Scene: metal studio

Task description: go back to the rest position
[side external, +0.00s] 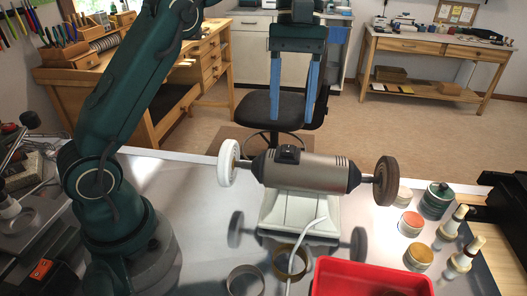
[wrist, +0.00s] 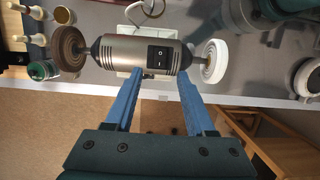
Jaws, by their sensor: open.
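My gripper (side external: 292,120) is open, its two blue fingers pointing down and wide apart with nothing between them. In the side external view it hangs behind and above the bench polisher (side external: 305,170), a grey motor on a pale base with a white wheel (side external: 228,163) at left and a brown wheel (side external: 386,181) at right. In the wrist view, the gripper (wrist: 161,76) has its fingertips near the lower edge of the polisher (wrist: 140,52). I cannot tell whether they touch it, but the side external view shows them apart from it.
A red tray (side external: 370,280) lies at the front edge of the metal table (side external: 190,190). Round tins (side external: 411,223) and pale-handled tools (side external: 452,222) stand at right. Two rings (side external: 245,280) lie in front of the polisher. A black chair (side external: 270,108) stands behind the table.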

